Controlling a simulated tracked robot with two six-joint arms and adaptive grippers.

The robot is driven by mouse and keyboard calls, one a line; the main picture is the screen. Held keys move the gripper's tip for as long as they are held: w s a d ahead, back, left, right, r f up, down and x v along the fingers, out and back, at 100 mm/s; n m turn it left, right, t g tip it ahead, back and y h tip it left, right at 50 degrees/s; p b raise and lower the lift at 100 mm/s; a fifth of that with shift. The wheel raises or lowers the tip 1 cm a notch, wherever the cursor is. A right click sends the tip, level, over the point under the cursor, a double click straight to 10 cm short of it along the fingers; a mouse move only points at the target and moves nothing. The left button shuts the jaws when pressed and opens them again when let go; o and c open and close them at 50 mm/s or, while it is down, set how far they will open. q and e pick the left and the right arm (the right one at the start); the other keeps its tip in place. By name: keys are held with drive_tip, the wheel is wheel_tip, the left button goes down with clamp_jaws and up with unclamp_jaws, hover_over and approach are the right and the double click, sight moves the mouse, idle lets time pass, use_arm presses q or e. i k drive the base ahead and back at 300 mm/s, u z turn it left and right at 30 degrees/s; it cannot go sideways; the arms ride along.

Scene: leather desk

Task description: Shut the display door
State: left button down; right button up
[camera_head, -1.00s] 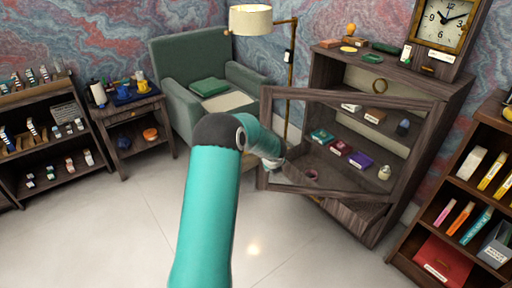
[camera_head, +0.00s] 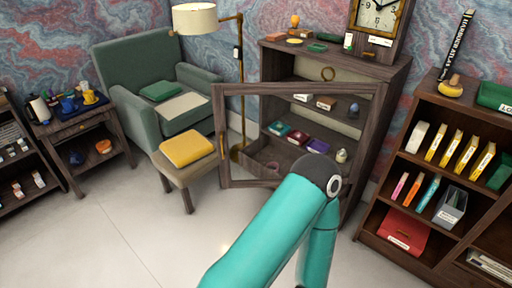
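The display door (camera_head: 219,118) is a dark wooden frame with a clear pane. It stands open, swung out in front of the display cabinet (camera_head: 384,100), with its free edge at the left and its hinge side at the right. A small handle seems to sit on its left edge. A teal arm of mine rises from the bottom middle, bends at a dark elbow and runs back down. It covers the door's lower right part; I cannot tell whether it touches. Neither gripper is in view.
A stool with a yellow cushion (camera_head: 187,149) stands just left of the door, before a green armchair (camera_head: 142,67). A floor lamp (camera_head: 195,18) stands behind. A bookcase (camera_head: 408,158) is close on the right. The floor (camera_head: 130,230) at lower left is clear.

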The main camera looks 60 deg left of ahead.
sight(379, 91)
drive_tip(key=z, duration=0.5)
drive_tip(key=k, duration=1.15)
drive_tip(key=u, duration=1.25)
drive_tip(key=i, duration=1.05)
drive_tip(key=u, duration=0.05)
